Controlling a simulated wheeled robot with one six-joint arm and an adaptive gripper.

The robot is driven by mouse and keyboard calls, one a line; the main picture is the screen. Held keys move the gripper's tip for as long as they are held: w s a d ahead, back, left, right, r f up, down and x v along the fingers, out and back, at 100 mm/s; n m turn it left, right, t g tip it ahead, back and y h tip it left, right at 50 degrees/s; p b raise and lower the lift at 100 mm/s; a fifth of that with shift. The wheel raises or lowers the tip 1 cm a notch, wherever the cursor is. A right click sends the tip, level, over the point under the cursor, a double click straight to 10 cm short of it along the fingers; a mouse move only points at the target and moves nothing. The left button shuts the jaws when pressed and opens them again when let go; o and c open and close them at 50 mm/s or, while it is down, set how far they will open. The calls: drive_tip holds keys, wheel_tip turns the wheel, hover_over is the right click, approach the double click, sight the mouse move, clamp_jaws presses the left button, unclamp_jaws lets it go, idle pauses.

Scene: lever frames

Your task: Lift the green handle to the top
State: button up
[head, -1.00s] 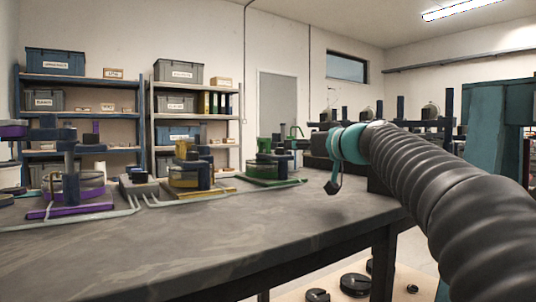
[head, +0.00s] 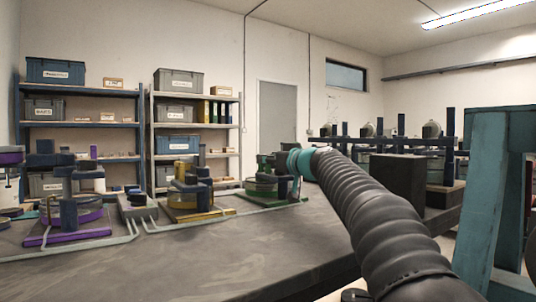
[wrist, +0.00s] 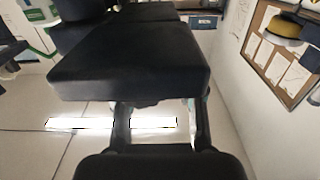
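The green lever station stands at the far right end of the bench in the head view, with a green drum (head: 262,184) and dark blocks on it. Its green handle cannot be told apart clearly behind my arm's end. My gripper (head: 284,165) is small and dark there, at the station, overlapping its upper part. In the wrist view two thin dark fingers (wrist: 160,125) stand wide apart, their tips hidden behind a large dark slab (wrist: 130,62). I cannot tell whether they touch it, and I see nothing held.
A yellow station (head: 190,198) and a purple station (head: 68,220) stand to the left on the grey bench (head: 210,255). The front of the bench is clear. Shelves with boxes (head: 178,145) stand behind. A dark block (head: 398,180) and a teal frame (head: 485,190) are on the right.

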drive_tip(key=shift+w+a, duration=0.3)
drive_tip(key=shift+w, duration=0.1)
clamp_jaws()
